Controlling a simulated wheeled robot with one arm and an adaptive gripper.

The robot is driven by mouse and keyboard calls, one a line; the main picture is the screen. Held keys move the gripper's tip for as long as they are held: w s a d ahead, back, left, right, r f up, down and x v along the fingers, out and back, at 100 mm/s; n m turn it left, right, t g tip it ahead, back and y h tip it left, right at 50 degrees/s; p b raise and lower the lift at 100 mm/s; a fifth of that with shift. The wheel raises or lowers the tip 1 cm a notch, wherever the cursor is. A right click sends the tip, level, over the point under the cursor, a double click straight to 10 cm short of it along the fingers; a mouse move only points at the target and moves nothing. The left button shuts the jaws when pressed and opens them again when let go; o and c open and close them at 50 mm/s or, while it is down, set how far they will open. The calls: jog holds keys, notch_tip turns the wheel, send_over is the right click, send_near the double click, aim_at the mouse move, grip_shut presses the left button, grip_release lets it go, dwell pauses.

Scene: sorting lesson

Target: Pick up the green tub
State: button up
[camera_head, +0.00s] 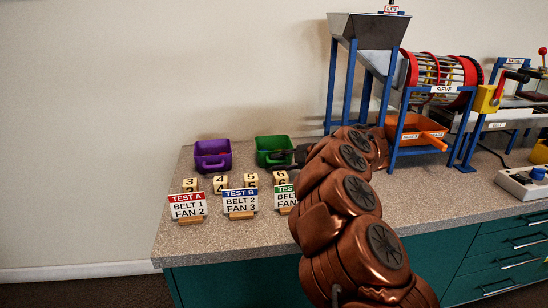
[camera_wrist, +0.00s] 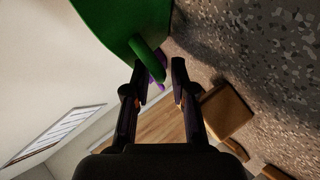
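The green tub (camera_head: 263,148) stands upright on the speckled counter, right of a purple tub. My gripper (camera_head: 282,156) reaches in from the right at its front. In the wrist view the tub (camera_wrist: 125,20) fills the top left, and its green handle (camera_wrist: 149,58) extends to the fingertips. My gripper (camera_wrist: 160,63) is open there, with a gap between the fingers. The handle lies at the left fingertip and partly in the gap; I cannot tell whether they touch.
The purple tub (camera_head: 212,155) is close on the left. Numbered wooden blocks (camera_head: 220,184) and the Test A (camera_head: 188,205), Test B (camera_head: 240,200) signs stand in front. The blue-framed sieve machine (camera_head: 443,90) and an orange tray (camera_head: 418,130) are to the right.

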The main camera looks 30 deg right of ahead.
jog(key=shift+c, duration=0.3)
grip_shut()
jog(key=shift+r, duration=0.1)
